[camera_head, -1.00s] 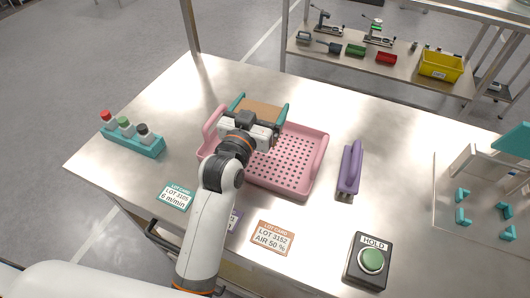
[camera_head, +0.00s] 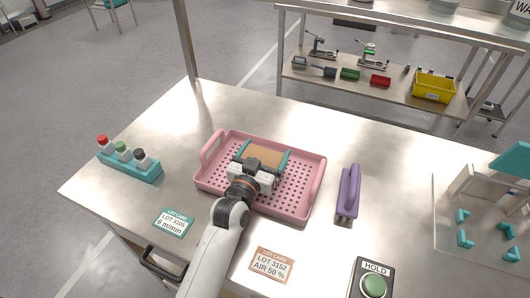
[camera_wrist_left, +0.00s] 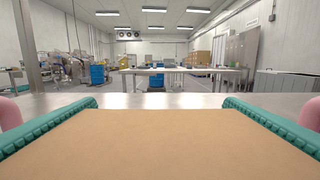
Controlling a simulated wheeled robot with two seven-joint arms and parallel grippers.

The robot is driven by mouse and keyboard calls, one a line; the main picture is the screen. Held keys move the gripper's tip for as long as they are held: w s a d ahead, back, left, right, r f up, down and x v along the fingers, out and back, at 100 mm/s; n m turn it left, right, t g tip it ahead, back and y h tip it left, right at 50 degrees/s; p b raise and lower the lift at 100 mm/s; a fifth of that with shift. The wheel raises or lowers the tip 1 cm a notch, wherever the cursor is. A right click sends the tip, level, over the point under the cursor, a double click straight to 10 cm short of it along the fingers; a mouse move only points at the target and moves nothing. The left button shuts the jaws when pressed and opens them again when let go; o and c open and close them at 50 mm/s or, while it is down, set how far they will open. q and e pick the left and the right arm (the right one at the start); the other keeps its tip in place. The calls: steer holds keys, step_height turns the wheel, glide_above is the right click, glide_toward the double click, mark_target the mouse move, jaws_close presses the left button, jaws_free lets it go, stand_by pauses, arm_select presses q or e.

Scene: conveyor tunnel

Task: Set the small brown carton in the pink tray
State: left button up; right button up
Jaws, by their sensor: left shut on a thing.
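The small brown carton (camera_head: 264,154) is between the teal fingers of my left gripper (camera_head: 262,160), which is shut on it. The carton also fills the lower part of the left wrist view (camera_wrist_left: 160,145), with a teal finger at each side. The pink tray (camera_head: 313,187) lies on the steel table, with a raised handle at its left and right ends. My gripper and the carton are over the tray's perforated floor, within its rim in the head view. Whether the carton touches the floor cannot be told. My right gripper is not in view.
A teal rack with several capped bottles (camera_head: 130,166) stands left of the tray. A purple handled tool (camera_head: 348,192) lies right of it. Lot cards (camera_head: 271,264) and a HOLD button box (camera_head: 372,282) are near the front. The table behind the tray is clear.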

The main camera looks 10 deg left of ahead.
arm_select(q)
steer(key=o, duration=1.1)
steer(key=shift+f, duration=0.1)
steer(key=shift+r, duration=0.2)
steer(key=s, duration=0.3)
steer(key=s+a+b, duration=0.1)
steer(key=s, duration=0.3)
steer(key=s+a, duration=0.1)
steer(key=s, duration=0.2)
steer(key=shift+s+f, duration=0.15)
steer(key=shift+s, duration=0.05)
steer(key=shift+s+a, duration=0.15)
steer(key=shift+s, duration=0.55)
